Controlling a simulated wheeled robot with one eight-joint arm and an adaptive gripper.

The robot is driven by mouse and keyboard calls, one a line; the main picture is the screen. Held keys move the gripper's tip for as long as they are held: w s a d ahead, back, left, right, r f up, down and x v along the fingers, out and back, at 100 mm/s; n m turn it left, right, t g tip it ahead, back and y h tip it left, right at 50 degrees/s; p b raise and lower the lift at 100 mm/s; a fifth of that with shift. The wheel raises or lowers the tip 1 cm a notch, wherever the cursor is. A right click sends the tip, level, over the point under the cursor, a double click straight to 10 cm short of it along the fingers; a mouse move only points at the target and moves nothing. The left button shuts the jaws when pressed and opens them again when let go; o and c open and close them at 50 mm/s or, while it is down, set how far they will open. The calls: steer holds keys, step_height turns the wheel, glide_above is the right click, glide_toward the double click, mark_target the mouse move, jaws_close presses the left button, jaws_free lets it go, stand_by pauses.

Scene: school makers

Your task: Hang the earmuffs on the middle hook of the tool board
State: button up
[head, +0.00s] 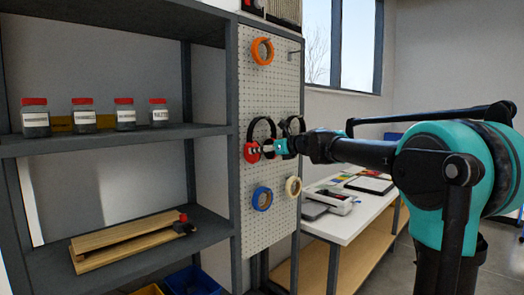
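The tool board (278,85) is a pale pegboard in a dark frame at the centre. The earmuffs, with a black headband (262,122) and a red cup (251,152), are in front of its middle, band upward. A second dark loop (293,122) shows just right of them; I cannot tell whether it is a shadow or another item. My gripper (270,148) reaches in from the right and is at the right side of the earmuffs, overlapping them. Its fingers are too small to tell whether they grip. The middle hook is hidden, and contact with the board is unclear.
An orange tape ring (262,51) hangs above, a blue ring (262,198) and a cream ring (293,187) below. A bare hook (294,51) is at upper right. A shelf (115,140) with several red-lidded jars stands left, a white table (345,220) right.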

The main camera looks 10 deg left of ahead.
steer(key=shift+d, duration=0.1)
steer(key=v, duration=1.1)
steer(key=s+d+f+n+g+h, duration=0.1)
steer(key=s+d+f+n+h, duration=0.3)
steer(key=f, duration=0.6)
steer(key=s+d+f+n+g, duration=0.1)
steer(key=s+d+f+n, duration=0.1)
steer(key=s+f+n, duration=0.65)
steer(key=s+d+f+n+g+h, duration=0.2)
steer(key=s+d+f+n, duration=0.1)
steer(key=f, duration=1)
steer(key=s+d+f+n+h, duration=0.3)
steer(key=s+d+f+n, duration=0.2)
steer(key=s+f, duration=0.3)
steer(key=s+d+f+n+g+h, duration=0.1)
steer(key=s+d+f+n+h, duration=0.2)
steer(key=s+d+f+n, duration=0.2)
steer(key=s+d+f, duration=0.2)
steer(key=s+f, duration=0.1)
steer(key=f, duration=0.1)
steer(key=shift+f, duration=0.2)
steer(key=shift+d, duration=0.15)
